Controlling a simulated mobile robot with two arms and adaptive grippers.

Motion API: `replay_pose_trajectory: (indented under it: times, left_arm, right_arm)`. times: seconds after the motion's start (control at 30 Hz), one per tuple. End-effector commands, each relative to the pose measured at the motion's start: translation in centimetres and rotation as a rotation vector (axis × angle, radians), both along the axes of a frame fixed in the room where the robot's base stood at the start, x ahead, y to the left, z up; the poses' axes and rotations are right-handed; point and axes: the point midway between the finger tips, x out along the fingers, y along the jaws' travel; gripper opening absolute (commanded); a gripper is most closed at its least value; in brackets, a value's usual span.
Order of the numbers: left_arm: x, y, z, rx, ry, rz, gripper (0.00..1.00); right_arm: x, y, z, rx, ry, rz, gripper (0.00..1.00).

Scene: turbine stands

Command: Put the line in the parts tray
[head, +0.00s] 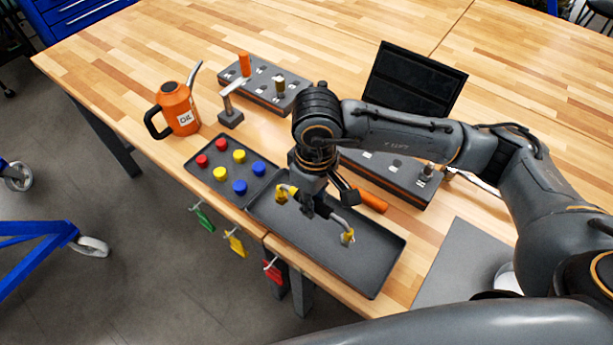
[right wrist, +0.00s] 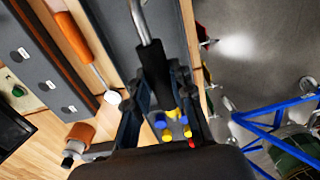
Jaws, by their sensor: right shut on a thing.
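The line is a thin silver bent tube (head: 338,217) with yellow ends, one (head: 282,193) at the tray's back-left part and the other (head: 347,237) over its middle. My right gripper (head: 320,207) is shut on the line between these ends. In the right wrist view the silver tube (right wrist: 144,24) comes out from between the right fingertips (right wrist: 153,62). The parts tray (head: 372,278) is a long, shallow dark tray at the table's front edge, below the gripper. I cannot tell whether the line touches its floor. My left gripper is not in view.
A tray of red, yellow and blue caps (head: 240,187) adjoins on the left. An orange-handled tool (head: 371,200) lies behind the parts tray. Coloured tags (head: 236,245) hang at the front edge.

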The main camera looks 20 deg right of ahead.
Motion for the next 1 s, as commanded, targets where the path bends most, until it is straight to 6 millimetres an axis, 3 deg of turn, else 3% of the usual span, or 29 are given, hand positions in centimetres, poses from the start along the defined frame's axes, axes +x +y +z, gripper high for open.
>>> replay_pose_trajectory:
  times: [0.33,0.47,0.7,1.0]
  left_arm:
    - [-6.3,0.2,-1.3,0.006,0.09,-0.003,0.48]
    - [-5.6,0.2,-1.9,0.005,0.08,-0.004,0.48]
    - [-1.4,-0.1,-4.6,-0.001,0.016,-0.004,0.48]
    - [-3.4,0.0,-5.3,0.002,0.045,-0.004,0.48]
  right_arm:
    - [-0.1,0.0,-3.0,0.0,0.004,0.0,0.0]
    - [-0.1,0.0,-4.9,0.0,0.004,-0.001,0.0]
    - [-0.1,0.0,-7.8,0.001,-0.002,0.0,0.0]
    - [-0.1,0.0,-8.1,0.001,-0.001,0.0,0.0]
